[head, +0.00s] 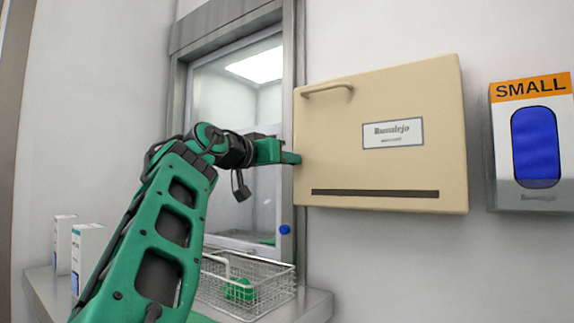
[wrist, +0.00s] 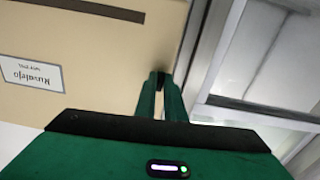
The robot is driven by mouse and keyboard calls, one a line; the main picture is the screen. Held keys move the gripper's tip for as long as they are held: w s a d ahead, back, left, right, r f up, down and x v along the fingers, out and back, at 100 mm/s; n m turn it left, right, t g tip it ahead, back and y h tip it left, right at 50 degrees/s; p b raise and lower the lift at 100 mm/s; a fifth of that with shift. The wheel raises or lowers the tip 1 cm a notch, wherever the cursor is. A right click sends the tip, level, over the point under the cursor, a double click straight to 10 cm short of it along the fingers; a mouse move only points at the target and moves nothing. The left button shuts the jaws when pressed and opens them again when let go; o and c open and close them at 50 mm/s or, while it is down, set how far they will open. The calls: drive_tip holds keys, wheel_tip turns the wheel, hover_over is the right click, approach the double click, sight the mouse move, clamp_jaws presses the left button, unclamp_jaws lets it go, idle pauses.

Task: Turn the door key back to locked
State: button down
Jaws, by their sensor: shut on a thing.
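The passthrough door (head: 236,130) is a glass pane in a grey metal frame, upright at the middle left of the head view. Its glass also shows at the right of the wrist view (wrist: 275,50). My gripper (head: 292,158) is at the frame's right side, by the left edge of the beige cabinet. In the wrist view my gripper's green fingers (wrist: 161,82) are shut on a small dark thing at their tips, which I take for the door key. The fingers hide most of it, so I cannot tell which way it is turned.
The beige cabinet (head: 380,165) juts from the wall close to my fingers. A blue round button (head: 285,230) sits low on the frame. A wire basket (head: 262,298) with a green item stands on the ledge below. A SMALL glove dispenser (head: 505,160) hangs at right.

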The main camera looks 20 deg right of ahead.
drive_tip(key=shift+w+a+f+m, duration=0.15)
drive_tip(key=shift+a+f+m, duration=0.05)
drive_tip(key=shift+a+m, duration=0.1)
idle(0.4)
drive_tip(key=c, duration=1.9)
unclamp_jaws()
drive_tip(key=shift+w, duration=0.1)
drive_tip(key=shift+d+r, duration=0.1)
drive_tip(key=v, duration=1)
drive_tip(key=shift+s+a, duration=0.25)
drive_tip(key=shift+a, duration=0.05)
